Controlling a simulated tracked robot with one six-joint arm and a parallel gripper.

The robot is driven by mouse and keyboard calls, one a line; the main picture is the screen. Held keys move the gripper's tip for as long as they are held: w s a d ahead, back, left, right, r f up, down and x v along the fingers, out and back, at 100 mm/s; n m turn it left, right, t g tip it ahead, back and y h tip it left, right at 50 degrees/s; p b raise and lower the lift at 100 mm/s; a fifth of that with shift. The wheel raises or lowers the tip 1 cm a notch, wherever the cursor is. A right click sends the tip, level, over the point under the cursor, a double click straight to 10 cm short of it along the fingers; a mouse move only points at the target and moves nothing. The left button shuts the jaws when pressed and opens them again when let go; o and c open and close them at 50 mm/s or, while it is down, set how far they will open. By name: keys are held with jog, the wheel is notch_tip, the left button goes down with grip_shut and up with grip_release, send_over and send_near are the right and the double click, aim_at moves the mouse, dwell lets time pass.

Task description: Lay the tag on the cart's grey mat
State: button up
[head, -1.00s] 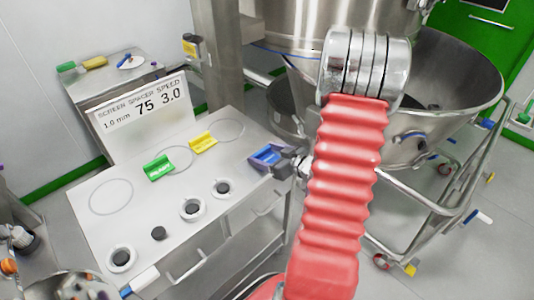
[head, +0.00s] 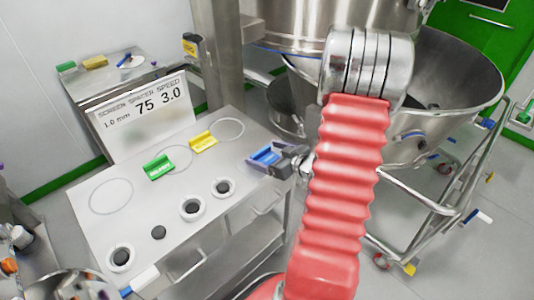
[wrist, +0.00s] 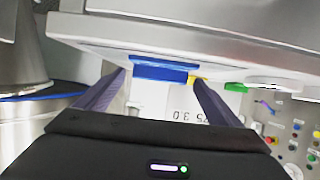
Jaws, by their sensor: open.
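A blue piece (head: 267,156), which looks like the tag, is at my gripper (head: 280,160), by the right corner of the grey cart top (head: 130,225). In the wrist view the blue piece (wrist: 160,69) shows between and just beyond the two dark fingers of my gripper (wrist: 160,85). The fingers are apart, and I cannot tell whether they touch it or what bears it. A green lettered piece (head: 159,167) and a yellow one (head: 203,142) of like shape lie on the cart top. I cannot make out a separate grey mat.
A display panel (head: 145,112) stands at the back of the cart top. Several round dark knobs, one at the front (head: 121,257), line its near side. A large steel bowl (head: 450,85) on a wheeled frame stands at right. A small side table (head: 110,75) is behind.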

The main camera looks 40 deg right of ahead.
jog(key=v, duration=1.1)
jog(key=shift+s+r, duration=0.2)
jog(key=shift+s, duration=0.05)
dwell(0.3)
jog(key=w+d+r+g+h, duration=0.1)
jog(key=w+r+g+h, duration=0.25)
jog(key=w+r, duration=0.25)
jog(key=w+a+r+m+h, duration=0.1)
jog(key=a+r+h, duration=0.2)
jog(key=a+r, duration=0.35)
jog(key=s+a+r+g+y, duration=0.1)
jog(key=s+a, duration=0.3)
jog(key=a, duration=0.4)
jog(key=s+a+r+g+y, duration=0.1)
jog(key=s+a+g+y, duration=0.1)
jog(key=a, duration=0.7)
jog(key=s+a+r+g+y, duration=0.1)
jog(key=s+a+y, duration=0.2)
jog(key=s+a, duration=0.3)
jog(key=a, duration=0.2)
jog(key=shift+s+a+r+n, duration=0.15)
jog(key=shift+a+r+n, duration=0.15)
jog(key=shift+a+r, duration=0.1)
